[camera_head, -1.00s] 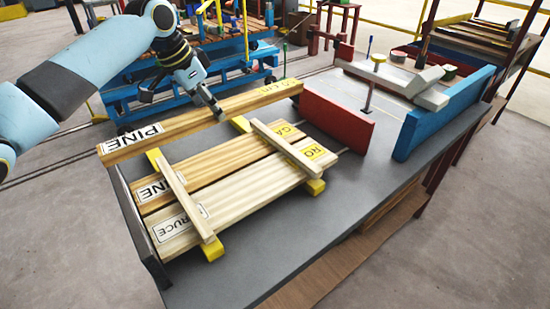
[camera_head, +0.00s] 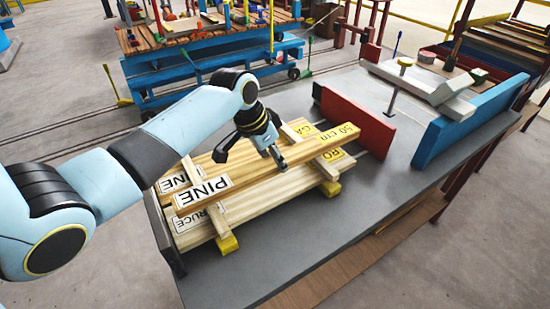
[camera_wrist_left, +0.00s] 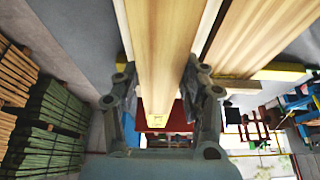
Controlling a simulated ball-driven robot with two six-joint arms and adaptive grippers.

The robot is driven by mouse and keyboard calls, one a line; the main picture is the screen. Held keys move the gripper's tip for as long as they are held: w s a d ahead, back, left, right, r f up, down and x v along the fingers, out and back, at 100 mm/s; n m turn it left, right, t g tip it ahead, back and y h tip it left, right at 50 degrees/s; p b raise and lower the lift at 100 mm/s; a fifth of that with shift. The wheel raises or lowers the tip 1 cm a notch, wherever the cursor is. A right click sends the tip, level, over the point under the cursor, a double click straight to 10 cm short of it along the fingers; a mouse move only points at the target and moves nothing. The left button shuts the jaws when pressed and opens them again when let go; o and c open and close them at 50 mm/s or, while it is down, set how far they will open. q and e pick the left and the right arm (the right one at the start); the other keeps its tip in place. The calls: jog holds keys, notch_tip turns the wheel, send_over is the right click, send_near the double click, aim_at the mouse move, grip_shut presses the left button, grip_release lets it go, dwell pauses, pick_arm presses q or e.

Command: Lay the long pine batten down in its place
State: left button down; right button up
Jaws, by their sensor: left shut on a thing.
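The long pine batten (camera_head: 237,180), with a white PINE label and a yellow end label, is in my left gripper (camera_head: 276,158). The gripper is shut on it near its middle. In the left wrist view the batten (camera_wrist_left: 166,55) runs between the two fingers (camera_wrist_left: 160,100). The batten is over the board stack, crossing above the pale cross stick (camera_head: 326,168); whether it touches is unclear. Below lie a pine board (camera_head: 172,183) and a spruce board (camera_head: 262,199), on yellow bearers (camera_head: 228,243). My right gripper is not in view.
A red upright plate (camera_head: 356,121) stands just beyond the batten's far end. A blue plate (camera_head: 470,120) stands farther right. A dark end plate (camera_head: 163,235) bounds the stack at left. The grey tabletop (camera_head: 330,235) in front is clear.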

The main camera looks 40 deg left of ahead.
pick_arm(q)
jog(key=shift+f, duration=1.1)
jog(key=c, duration=0.7)
grip_release()
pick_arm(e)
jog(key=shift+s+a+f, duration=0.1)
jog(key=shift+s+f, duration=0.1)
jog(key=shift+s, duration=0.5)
pick_arm(q)
jog(key=shift+r, duration=0.1)
jog(key=shift+r, duration=0.35)
jog(key=v, duration=1.2)
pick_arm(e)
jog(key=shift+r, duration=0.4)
pick_arm(q)
jog(key=shift+r, duration=0.15)
